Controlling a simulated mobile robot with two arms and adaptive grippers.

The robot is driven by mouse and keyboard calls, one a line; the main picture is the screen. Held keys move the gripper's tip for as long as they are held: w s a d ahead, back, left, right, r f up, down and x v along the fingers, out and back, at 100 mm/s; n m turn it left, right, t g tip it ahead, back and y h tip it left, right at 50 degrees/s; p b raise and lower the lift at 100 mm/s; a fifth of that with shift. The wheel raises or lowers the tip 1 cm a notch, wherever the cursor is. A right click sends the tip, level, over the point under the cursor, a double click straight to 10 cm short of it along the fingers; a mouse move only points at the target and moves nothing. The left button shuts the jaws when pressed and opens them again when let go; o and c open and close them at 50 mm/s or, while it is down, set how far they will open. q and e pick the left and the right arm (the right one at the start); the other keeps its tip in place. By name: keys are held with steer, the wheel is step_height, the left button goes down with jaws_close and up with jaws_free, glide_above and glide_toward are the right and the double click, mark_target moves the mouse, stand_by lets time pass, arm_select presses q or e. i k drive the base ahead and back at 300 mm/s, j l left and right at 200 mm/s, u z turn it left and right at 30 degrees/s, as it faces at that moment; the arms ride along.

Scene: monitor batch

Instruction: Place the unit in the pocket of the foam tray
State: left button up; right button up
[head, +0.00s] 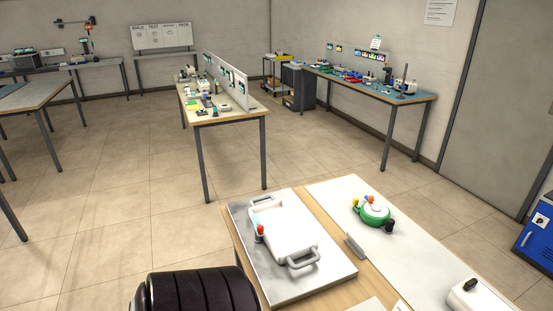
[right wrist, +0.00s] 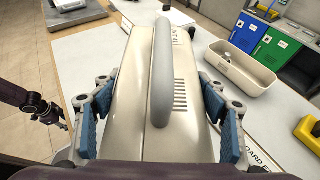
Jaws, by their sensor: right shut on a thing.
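My right gripper (right wrist: 160,135) is shut on a cream unit (right wrist: 185,70), its blue-padded fingers on both sides of the casing in the right wrist view. The unit has a rounded grey handle along its top and a row of dark vent slots. Its underside is hidden. A dark jointed arm at the left of that view ends in what looks like my left gripper (right wrist: 53,118), too small to tell its state. I cannot identify the foam tray for sure. In the head view a grey slab (head: 330,282) carries a white handled piece (head: 285,235).
A green round device (head: 375,213) stands right of the slab, beyond a small grey bar (head: 355,246). In the right wrist view an open cream bin (right wrist: 262,82) holds a small item, with a yellow object (right wrist: 309,130) at the right edge. Blue and green lockers (right wrist: 270,48) stand behind.

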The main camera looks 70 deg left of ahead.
mark_target(281, 230)
steer(key=j, duration=3.05)
steer(key=k+u, duration=0.05)
